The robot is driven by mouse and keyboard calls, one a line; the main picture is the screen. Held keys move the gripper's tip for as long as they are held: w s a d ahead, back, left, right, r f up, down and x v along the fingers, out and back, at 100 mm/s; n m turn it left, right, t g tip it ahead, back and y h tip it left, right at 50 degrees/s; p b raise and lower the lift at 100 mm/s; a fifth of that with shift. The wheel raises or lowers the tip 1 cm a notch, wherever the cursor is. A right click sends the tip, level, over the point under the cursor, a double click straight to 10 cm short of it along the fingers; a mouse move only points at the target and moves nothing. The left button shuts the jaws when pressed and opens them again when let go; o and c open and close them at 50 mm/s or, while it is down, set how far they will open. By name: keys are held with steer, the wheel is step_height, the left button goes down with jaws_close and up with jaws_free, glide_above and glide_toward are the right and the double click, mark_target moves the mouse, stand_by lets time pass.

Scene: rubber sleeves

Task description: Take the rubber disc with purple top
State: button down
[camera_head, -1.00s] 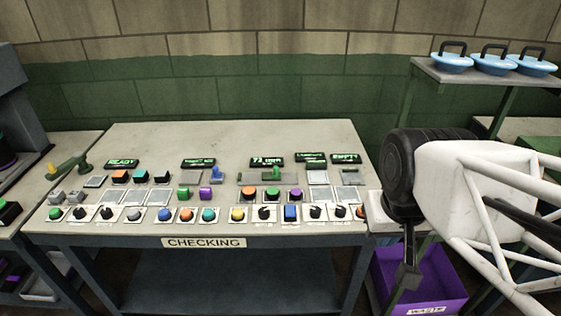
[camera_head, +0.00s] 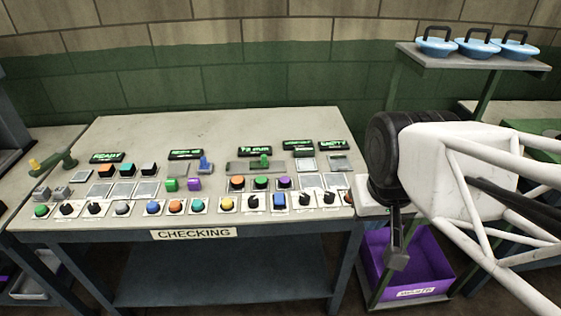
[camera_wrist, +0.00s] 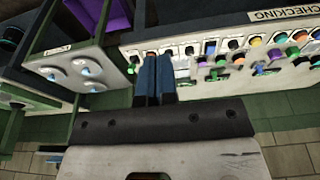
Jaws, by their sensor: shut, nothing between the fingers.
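I cannot make out a rubber disc with a purple top in either view. My gripper (camera_head: 396,257) hangs at the right of that table, in front of the purple bin, in the head view. In the wrist view my gripper's blue fingers (camera_wrist: 155,80) are together with nothing between them.
A purple bin (camera_head: 412,292) stands low at the right of the table. A shelf (camera_head: 485,60) at the back right bears blue discs with black handles (camera_head: 436,42). A lever (camera_head: 55,164) sits at the left. The table's back strip is bare.

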steer(key=c, duration=1.8)
jaws_free()
steer(key=o, duration=1)
steer(key=shift+c, duration=0.2)
steer(key=w+a+f+m, duration=0.1)
steer(key=w+m, duration=0.2)
steer(key=w, duration=0.4)
steer(key=w+a+f+m+g, duration=0.1)
steer(key=w+a+m, duration=0.1)
steer(key=w, duration=0.4)
steer(key=w+a+f+m, duration=0.1)
steer(key=w+m, duration=0.2)
steer(key=w, duration=0.4)
steer(key=w+a+f+m, duration=0.2)
steer(key=w+f, duration=0.2)
steer(key=w, duration=0.2)
steer(key=w+a+f+m+g, duration=0.1)
steer(key=w+a+f+m, duration=0.2)
steer(key=w+f, duration=0.1)
steer(key=w+a+f+m, duration=0.2)
steer(key=w+f, duration=0.3)
steer(key=w, duration=0.2)
steer(key=shift+w+a+g, duration=0.25)
steer(key=shift+w+g, duration=0.05)
steer(key=shift+w, duration=0.05)
steer(key=shift+w+a+f+m, duration=0.15)
steer(key=shift+w+f+m, duration=0.1)
steer(key=shift+f+m, duration=0.15)
